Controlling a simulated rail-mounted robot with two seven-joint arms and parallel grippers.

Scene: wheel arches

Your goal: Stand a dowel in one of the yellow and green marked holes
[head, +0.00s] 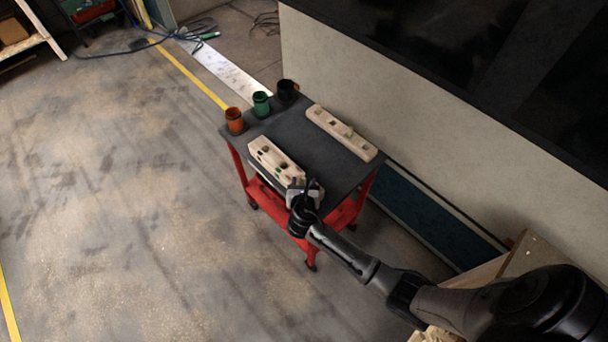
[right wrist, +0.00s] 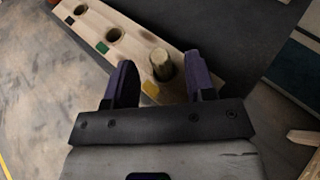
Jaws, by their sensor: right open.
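A pale wooden block with a row of holes (head: 272,158) lies along the near left edge of the dark table top. It also shows in the right wrist view (right wrist: 127,42), with a green mark (right wrist: 102,47) by one hole and a yellow mark (right wrist: 150,89) at the near end. A short wooden dowel (right wrist: 162,66) stands in the block beside the yellow mark. My right gripper (head: 303,187) is over the near end of the block. In the right wrist view its fingers (right wrist: 160,64) are open, one on each side of the dowel, with gaps visible. My left gripper is out of view.
A second pale block (head: 341,133) lies along the table's far side. Orange (head: 234,121), green (head: 261,104) and black (head: 286,90) cups stand at the far left end of the dark table top (head: 318,158). A wall is behind; the floor at left is clear.

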